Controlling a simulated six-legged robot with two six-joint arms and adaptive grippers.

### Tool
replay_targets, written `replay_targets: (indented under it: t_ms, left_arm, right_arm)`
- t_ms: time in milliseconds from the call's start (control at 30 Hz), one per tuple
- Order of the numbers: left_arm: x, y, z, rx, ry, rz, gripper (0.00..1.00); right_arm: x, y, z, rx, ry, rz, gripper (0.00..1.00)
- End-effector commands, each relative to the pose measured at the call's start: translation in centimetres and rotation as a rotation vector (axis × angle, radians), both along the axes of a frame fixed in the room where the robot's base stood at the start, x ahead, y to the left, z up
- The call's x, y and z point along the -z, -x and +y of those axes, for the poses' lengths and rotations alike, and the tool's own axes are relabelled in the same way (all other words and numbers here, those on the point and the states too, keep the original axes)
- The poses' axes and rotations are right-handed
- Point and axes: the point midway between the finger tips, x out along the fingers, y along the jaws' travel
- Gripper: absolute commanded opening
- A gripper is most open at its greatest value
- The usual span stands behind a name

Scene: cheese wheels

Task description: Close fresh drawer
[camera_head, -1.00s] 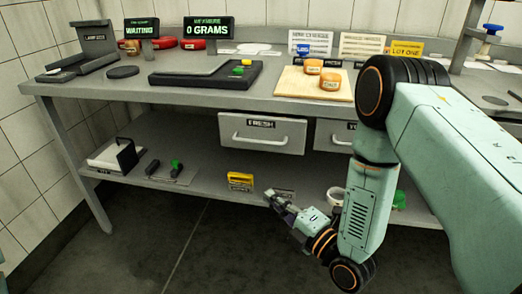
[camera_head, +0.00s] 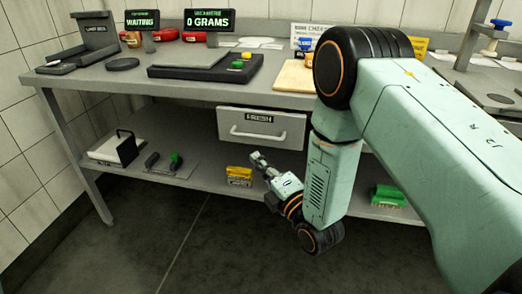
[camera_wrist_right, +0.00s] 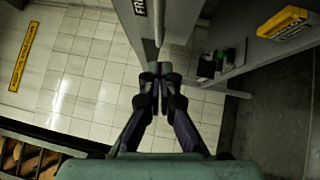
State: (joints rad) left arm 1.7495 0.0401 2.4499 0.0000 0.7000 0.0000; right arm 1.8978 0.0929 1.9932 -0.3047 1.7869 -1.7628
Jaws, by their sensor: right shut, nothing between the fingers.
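The fresh drawer (camera_head: 230,124) is a grey front with a FRESH label and a pale bar handle (camera_head: 258,135), under the worktop left of my right arm. How far it stands out from the bench is hard to tell. My right gripper (camera_head: 256,158) is shut and empty, just below the drawer's front in the head view. In the right wrist view, the shut fingertips (camera_wrist_right: 153,72) point towards the drawer's labelled front (camera_wrist_right: 137,20) and handle (camera_wrist_right: 158,25), with a gap visible between in the picture. My left gripper is not in view.
The worktop (camera_head: 120,83) carries a dark scale tray (camera_head: 205,68) and a wooden board (camera_head: 292,76). The lower shelf (camera_head: 205,165) holds a yellow box (camera_head: 239,176) and a green brush (camera_head: 388,196). My right arm hides the second drawer. The floor in front is clear.

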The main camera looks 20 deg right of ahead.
Motion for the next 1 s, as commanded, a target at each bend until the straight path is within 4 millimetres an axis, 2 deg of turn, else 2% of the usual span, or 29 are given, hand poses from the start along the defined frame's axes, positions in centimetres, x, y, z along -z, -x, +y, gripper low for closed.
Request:
replay_targets:
  t_ms: [67,100,300,800,1000]
  left_arm:
    - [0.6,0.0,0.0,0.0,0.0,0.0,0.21]
    - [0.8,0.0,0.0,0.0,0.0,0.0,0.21]
    - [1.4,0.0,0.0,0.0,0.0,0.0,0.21]
    - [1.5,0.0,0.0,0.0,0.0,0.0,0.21]
    - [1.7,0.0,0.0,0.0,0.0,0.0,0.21]
  right_arm:
    - [-0.1,-1.5,0.3,-0.002,0.001,-0.004,0.0]
    - [-0.3,-2.1,-0.3,0.003,-0.002,-0.004,0.0]
    - [-0.7,-4.0,-1.7,0.001,-0.002,-0.002,0.0]
    - [-0.9,-4.7,-2.2,-0.001,-0.001,0.0,0.0]
    - [-0.9,-6.7,-3.6,0.0,-0.004,-0.002,0.0]
